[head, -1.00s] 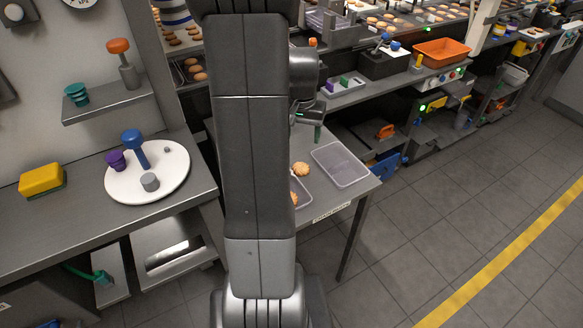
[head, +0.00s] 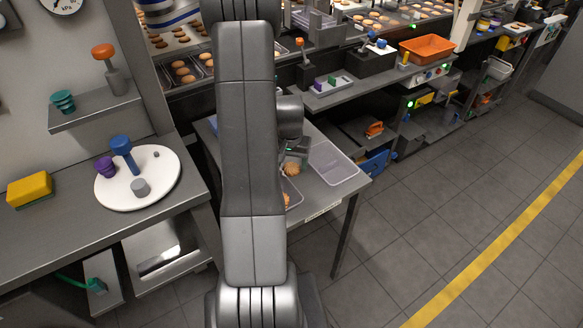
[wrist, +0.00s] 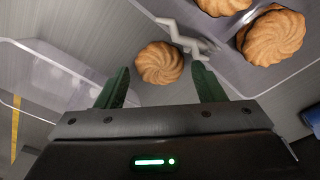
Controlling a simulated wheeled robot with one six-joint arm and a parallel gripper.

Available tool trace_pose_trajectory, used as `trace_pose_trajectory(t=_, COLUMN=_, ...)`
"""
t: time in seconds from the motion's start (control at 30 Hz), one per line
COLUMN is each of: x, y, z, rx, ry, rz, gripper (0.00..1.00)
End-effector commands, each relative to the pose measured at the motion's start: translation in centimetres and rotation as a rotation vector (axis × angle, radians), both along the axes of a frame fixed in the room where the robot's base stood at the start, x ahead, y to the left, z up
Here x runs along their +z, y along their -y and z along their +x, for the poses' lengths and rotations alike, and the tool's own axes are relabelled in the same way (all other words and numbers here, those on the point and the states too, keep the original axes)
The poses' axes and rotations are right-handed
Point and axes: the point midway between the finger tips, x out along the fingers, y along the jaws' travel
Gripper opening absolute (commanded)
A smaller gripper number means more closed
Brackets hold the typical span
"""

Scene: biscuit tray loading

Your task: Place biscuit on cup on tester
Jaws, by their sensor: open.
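A golden swirled biscuit (head: 292,169) lies on the small grey table (head: 318,192) beside the trays. In the wrist view this biscuit (wrist: 159,62) shows just ahead of and between the tips of my gripper's green fingers. My gripper (wrist: 160,76) is open and empty; in the head view it (head: 296,158) is low over the table, partly hidden by my arm. The tester appears to be the white round plate (head: 165,188) on the left counter. It bears a blue post (head: 124,150), a purple cup (head: 105,167) and a short grey cylinder (head: 140,187).
A clear tray with biscuits (wrist: 238,45) is close to the right finger, with a pale zigzag piece (wrist: 186,34) by its edge. A clear empty tray (head: 332,163) stands on the other side. A yellow sponge (head: 31,190) lies left of the white plate.

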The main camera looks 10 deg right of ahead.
Motion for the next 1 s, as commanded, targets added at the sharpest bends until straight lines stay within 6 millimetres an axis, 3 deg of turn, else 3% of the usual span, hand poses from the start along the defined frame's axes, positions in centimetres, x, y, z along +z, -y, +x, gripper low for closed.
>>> trace_pose_trajectory(t=0.37, x=-1.0, y=0.1, z=0.1, rx=0.000, ry=0.001, rz=0.000, gripper=0.62)
trace_pose_trajectory(t=0.5, x=-1.0, y=0.1, z=0.1, rx=0.000, ry=0.001, rz=0.000, gripper=0.42)
trace_pose_trajectory(t=0.83, x=-0.8, y=0.1, z=0.2, rx=0.000, ry=0.002, rz=0.000, gripper=0.42)
trace_pose_trajectory(t=1.0, x=0.9, y=0.1, z=0.3, rx=0.000, ry=0.006, rz=-0.001, gripper=0.42)
